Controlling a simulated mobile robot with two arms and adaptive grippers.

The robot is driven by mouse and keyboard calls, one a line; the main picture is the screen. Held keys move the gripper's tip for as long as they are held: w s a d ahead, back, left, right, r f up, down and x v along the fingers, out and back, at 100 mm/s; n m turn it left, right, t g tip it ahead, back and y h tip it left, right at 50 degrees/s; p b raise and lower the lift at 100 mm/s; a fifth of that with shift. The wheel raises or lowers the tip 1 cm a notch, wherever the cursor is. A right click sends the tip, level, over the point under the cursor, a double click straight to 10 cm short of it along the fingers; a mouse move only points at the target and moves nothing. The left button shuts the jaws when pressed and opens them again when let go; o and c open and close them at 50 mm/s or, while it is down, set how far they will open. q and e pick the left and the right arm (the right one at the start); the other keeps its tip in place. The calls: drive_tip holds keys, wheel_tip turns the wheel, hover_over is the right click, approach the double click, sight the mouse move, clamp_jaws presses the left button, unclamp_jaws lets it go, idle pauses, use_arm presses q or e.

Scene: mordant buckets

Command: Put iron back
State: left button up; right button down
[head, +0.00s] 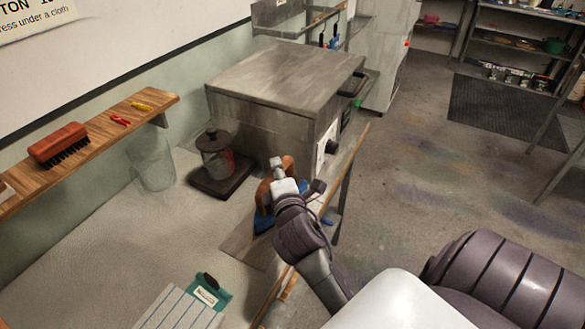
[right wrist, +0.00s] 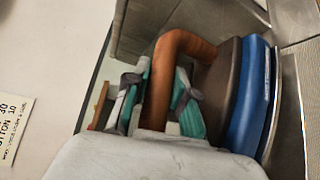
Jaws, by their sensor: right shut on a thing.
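The iron has a brown handle, a dark upper body and a blue lower body (head: 264,221) with a metal sole. In the head view it is partly hidden behind my right gripper (head: 285,180). In the right wrist view, the iron's brown curved handle (right wrist: 162,85) lies between the fingers of the right gripper (right wrist: 160,100), which are shut on it. The blue body (right wrist: 250,95) shows to the right there. A flat grey-brown plate (head: 240,245) lies under the iron; I cannot tell whether the sole touches it. My left gripper is not in view.
A grey metal box (head: 285,80) stands close behind the iron. A jar (head: 217,155) on a dark base stands to its left. A teal-edged striped item (head: 190,300) lies in front. A wooden shelf (head: 85,155) with a brush (head: 58,145) runs along the wall.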

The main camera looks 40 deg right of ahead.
drive_tip(key=shift+w+a+f, duration=0.1)
drive_tip(key=shift+w+f, duration=0.2)
drive_tip(key=shift+w, duration=0.3)
drive_tip(key=shift+w+f, duration=0.25)
drive_tip(key=shift+w, duration=0.35)
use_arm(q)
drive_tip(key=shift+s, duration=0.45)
use_arm(e)
drive_tip(key=shift+f, duration=2)
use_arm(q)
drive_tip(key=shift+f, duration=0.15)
use_arm(e)
drive_tip(key=shift+f, duration=0.1)
drive_tip(key=c, duration=1.4)
unclamp_jaws()
drive_tip(key=shift+s+f, duration=0.1)
drive_tip(key=shift+f, duration=0.1)
drive_tip(key=o, duration=0.4)
drive_tip(key=shift+o, duration=0.2)
drive_tip(key=shift+r, duration=0.15)
